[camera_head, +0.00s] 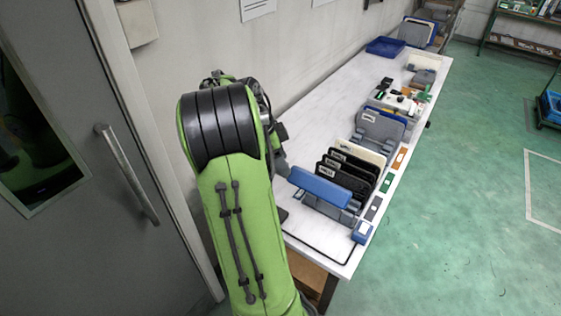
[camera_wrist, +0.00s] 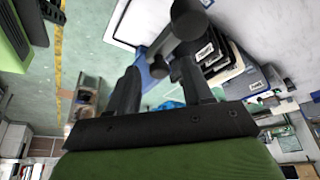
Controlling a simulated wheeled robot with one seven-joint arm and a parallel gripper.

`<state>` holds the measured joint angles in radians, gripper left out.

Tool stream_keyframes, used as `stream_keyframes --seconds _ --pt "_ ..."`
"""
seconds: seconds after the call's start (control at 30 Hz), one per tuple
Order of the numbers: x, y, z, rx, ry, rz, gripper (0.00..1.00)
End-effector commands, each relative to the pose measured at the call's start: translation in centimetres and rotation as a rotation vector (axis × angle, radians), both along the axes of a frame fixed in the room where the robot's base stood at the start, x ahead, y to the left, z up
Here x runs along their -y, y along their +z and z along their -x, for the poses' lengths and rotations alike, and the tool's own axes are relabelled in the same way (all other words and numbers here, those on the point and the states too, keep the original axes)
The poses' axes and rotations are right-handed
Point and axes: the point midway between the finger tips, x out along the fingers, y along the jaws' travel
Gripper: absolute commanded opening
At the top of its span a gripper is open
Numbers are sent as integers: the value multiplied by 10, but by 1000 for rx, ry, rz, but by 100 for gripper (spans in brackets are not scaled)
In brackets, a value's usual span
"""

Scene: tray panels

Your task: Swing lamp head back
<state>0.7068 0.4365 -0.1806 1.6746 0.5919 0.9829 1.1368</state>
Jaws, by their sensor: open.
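I cannot pick out a lamp head with certainty. In the wrist view my gripper (camera_wrist: 158,72) is open, with its two dark fingers spread. A dark grey bar with rounded ends (camera_wrist: 184,24) shows in front of the fingers, close to the right one. I cannot tell whether it is the lamp head, nor whether a finger touches it. In the head view a blue panel (camera_head: 320,187) stands tilted on a grey base near the front of the white table (camera_head: 307,226). My green arm hides the gripper there.
Behind the blue panel stand several black panels (camera_head: 345,176) and grey holders (camera_head: 379,131). A small blue box (camera_head: 362,231) sits at the table's front right edge. A blue tray (camera_head: 385,47) lies far back. The wall and a grey door (camera_head: 75,120) are close on the left.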

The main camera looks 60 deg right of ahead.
Motion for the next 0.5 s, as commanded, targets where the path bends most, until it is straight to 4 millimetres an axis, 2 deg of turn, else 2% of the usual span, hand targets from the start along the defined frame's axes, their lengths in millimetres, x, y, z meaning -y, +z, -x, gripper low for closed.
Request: stream_keyframes --seconds 0.17,0.5 --pt "0 1 0 0 0 0 50" --pt "0 1 0 0 1 0 0"
